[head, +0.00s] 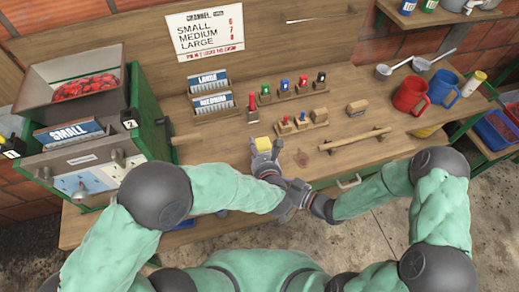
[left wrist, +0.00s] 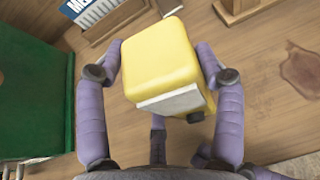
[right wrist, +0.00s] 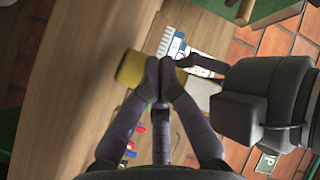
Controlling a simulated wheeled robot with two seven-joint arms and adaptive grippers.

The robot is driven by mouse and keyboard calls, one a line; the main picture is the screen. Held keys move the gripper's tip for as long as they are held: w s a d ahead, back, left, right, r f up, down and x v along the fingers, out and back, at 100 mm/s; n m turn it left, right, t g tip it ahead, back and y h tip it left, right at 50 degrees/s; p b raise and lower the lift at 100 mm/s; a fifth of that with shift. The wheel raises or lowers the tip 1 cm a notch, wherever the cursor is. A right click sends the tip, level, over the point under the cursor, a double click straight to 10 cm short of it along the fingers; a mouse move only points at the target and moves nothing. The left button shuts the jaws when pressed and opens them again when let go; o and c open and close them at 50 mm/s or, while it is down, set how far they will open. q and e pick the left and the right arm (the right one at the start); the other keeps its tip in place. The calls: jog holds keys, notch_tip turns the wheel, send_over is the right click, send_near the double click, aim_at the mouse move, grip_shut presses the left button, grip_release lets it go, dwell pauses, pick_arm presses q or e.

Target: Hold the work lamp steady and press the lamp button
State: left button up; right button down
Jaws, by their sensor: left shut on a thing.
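The work lamp is a yellow rounded box (head: 264,143) above the front of the bench. My left gripper (head: 265,158) is shut on it; the left wrist view shows the lamp (left wrist: 165,55) between its two purple fingers. A pale panel (left wrist: 170,101) and a small dark knob (left wrist: 195,117) are on the lamp's lower side; I cannot tell whether the knob is the button. My right gripper is shut and empty, its fingertips (right wrist: 165,70) together in front of the lamp (right wrist: 130,68) in the right wrist view. I cannot tell whether they touch it.
A green machine (head: 150,125) with a hopper of red fruit (head: 85,87) stands at the left. Label holders (head: 212,103), wooden racks of coloured stamps (head: 292,90) and a wooden rail (head: 355,140) are on the bench.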

jog(key=shift+s+d, duration=0.25)
jog(key=shift+s, duration=0.85)
jog(key=shift+s+d, duration=0.25)
jog(key=shift+s, duration=0.8)
pick_arm(q)
jog(key=o, duration=1.4)
jog(key=shift+s, duration=0.1)
jog(key=v, duration=1.1)
jog(key=shift+s, duration=0.4)
jog(key=shift+d+r, duration=0.1)
